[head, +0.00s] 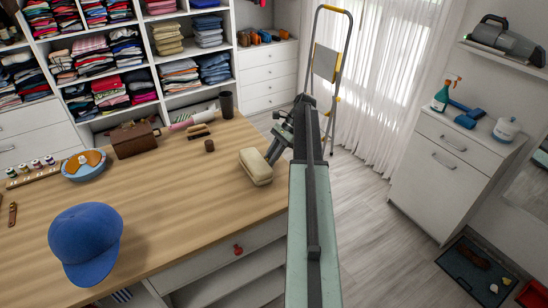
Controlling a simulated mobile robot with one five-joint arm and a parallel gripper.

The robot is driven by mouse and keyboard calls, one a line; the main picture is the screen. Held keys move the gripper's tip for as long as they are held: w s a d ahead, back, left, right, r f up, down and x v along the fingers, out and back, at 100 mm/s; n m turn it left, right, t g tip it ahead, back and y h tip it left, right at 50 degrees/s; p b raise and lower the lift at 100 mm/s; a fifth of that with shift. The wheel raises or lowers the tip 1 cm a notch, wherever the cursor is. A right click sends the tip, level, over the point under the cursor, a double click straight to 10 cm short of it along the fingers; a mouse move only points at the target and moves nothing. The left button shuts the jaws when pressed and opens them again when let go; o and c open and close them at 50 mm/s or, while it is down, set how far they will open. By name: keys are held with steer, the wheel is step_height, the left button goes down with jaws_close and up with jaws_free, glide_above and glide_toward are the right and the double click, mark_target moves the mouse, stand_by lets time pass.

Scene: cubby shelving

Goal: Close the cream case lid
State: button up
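The cream case (256,167) lies near the right end of the wooden table. A seam runs between its upper and lower parts. At this size I cannot tell whether the lid is fully shut or slightly raised. My gripper (273,155) is just right of the case, at the table's right edge, pointing down and left. It is small and dark, and partly hidden by my arm. I cannot tell whether it touches the case or whether its fingers are apart.
A stepladder (328,62) stands behind my arm.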

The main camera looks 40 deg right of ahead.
steer(key=shift+o, duration=1)
steer(key=shift+w+a+f, duration=0.1)
steer(key=shift+w, duration=0.05)
steer(key=shift+r, duration=0.3)
steer(key=p+v, duration=0.6)
steer(key=v, duration=0.1)
steer(key=shift+d, duration=0.3)
steer(key=shift+r, duration=0.1)
